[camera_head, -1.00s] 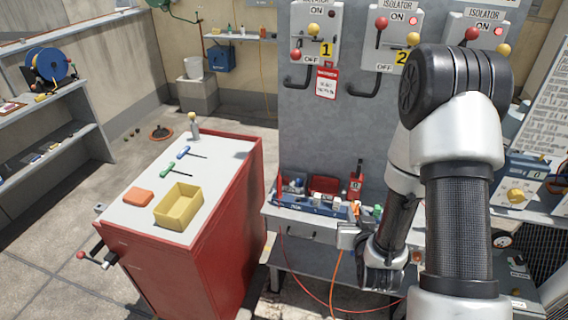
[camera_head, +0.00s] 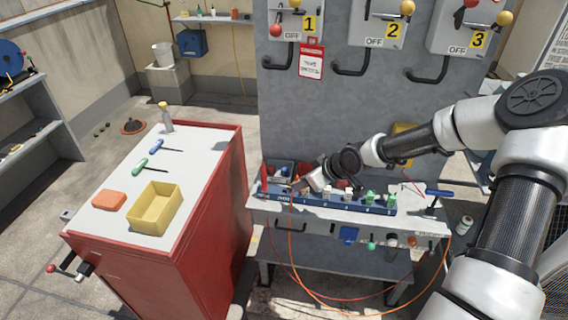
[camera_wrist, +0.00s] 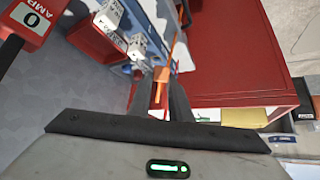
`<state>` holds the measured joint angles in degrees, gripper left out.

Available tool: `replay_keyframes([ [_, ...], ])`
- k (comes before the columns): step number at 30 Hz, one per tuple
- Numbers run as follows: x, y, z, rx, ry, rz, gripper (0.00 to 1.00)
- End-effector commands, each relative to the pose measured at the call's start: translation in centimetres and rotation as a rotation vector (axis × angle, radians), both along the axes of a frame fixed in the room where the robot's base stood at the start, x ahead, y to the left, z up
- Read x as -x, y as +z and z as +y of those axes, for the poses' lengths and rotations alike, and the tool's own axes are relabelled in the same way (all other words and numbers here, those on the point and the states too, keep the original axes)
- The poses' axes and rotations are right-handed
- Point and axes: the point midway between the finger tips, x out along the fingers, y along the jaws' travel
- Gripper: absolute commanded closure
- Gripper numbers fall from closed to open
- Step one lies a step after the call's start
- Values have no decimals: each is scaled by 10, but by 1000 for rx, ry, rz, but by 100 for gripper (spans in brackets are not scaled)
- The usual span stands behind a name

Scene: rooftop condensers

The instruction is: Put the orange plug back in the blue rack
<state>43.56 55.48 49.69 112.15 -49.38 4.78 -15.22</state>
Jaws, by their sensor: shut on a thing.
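The blue rack (camera_head: 330,203) is a long strip along the front of the grey bench; it also shows in the wrist view (camera_wrist: 122,68). White and green plugs stand in it towards the right. My gripper (camera_head: 298,187) is over the rack's left end. In the wrist view my gripper (camera_wrist: 160,76) is shut on the orange plug (camera_wrist: 160,74), with an orange cable running from it. In the head view the plug is hidden or too small to tell, but its orange cable (camera_head: 291,225) hangs there. I cannot tell whether the plug touches the rack.
A red cabinet (camera_head: 210,215) stands left of the bench, with a yellow bin (camera_head: 156,207) on top. The grey panel (camera_head: 320,120) with isolator switches rises behind the rack. A red box-shaped meter marked AMP (camera_wrist: 32,20) is close in the wrist view.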

Motion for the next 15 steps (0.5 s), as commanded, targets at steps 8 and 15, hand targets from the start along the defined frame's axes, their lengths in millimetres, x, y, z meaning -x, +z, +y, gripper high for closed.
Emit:
replay_keyframes([
  [8,-7,-4,12,60,160,58,100],
  [15,-17,-9,27,180,407,118,100],
])
